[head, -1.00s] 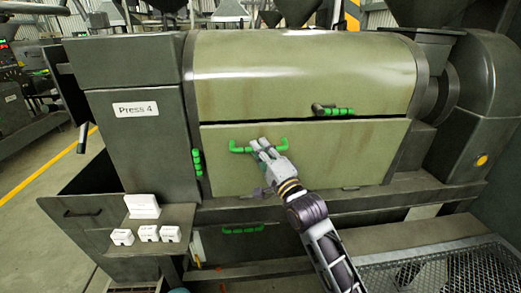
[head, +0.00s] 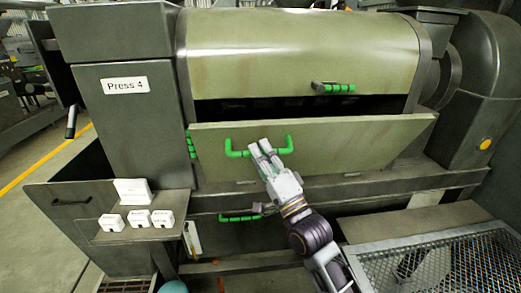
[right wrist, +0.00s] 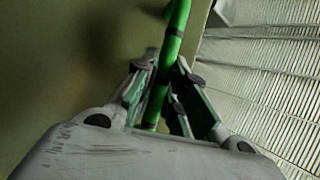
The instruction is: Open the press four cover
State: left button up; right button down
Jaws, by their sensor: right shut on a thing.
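Press 4 bears a white label (head: 125,86) on its left housing. Its lower front cover (head: 330,144) is a pale green panel, tilted outward at the top, with a dark gap (head: 300,106) above it. A green handle (head: 236,153) is on this cover. My right gripper (head: 262,150) is shut on the handle; in the right wrist view its fingers (right wrist: 160,95) are around the green bar (right wrist: 176,35). The rounded upper cover (head: 300,50) sits above the gap, with its own green handle (head: 333,88). My left gripper is not in view.
White boxes (head: 133,191) stand on a small shelf at the left. A metal mesh grate (head: 440,262) lies at the lower right. Another green handle (head: 238,218) is below the cover. A yellow floor line (head: 40,165) runs at the far left.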

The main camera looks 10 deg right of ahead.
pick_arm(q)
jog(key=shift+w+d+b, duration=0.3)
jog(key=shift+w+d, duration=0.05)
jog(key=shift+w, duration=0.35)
pick_arm(e)
jog(key=shift+s+f, duration=1.65)
jog(key=shift+s, duration=0.2)
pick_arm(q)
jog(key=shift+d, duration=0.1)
